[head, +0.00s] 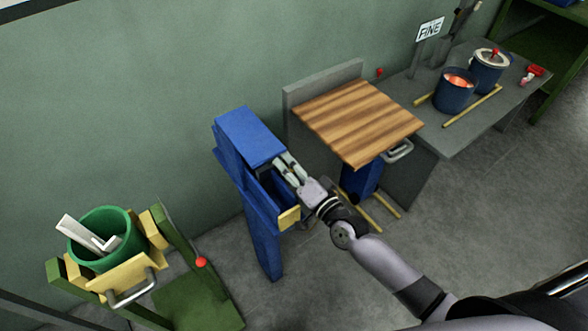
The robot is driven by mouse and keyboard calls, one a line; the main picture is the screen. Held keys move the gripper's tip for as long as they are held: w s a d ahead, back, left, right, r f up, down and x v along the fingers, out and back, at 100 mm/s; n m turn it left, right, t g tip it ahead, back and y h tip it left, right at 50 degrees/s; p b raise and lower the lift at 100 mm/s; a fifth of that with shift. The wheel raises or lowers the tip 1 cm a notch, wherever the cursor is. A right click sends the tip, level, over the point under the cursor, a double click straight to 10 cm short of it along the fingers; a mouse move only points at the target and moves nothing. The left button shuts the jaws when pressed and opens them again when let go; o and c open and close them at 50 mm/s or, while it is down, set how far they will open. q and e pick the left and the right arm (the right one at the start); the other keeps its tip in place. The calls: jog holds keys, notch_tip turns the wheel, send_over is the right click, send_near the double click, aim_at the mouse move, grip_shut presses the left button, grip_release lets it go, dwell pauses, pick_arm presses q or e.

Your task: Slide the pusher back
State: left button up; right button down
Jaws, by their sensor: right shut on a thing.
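A blue stand (262,226) with a boxy top and an open channel stands against the wall, left of centre in the head view. A pale yellow block (289,218) sits at the front end of the channel. My right gripper (284,163) reaches into the channel from the lower right, just in front of the boxy top. Its fingers are close together and shut on a part there, which I take to be the pusher. The fingers and the channel wall hide most of that part. My left gripper is not in view.
A striped wooden board (358,120) lies right of the blue stand. Beyond it, a grey bench (487,127) holds two blue pots. At lower left, a green bucket (103,258) stands in a green and yellow frame with a red knob (201,262). Open floor lies in front.

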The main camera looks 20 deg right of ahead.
jog(key=shift+s+d+f, duration=0.1)
jog(key=shift+s+f, duration=0.05)
jog(key=shift+f, duration=0.2)
jog(key=c, duration=1.6)
grip_release()
jog(key=o, duration=0.3)
jog(key=shift+o, duration=0.3)
jog(key=shift+r, duration=0.15)
jog(key=v, duration=1.1)
jog(key=shift+s+d, duration=0.15)
jog(key=shift+s, duration=0.25)
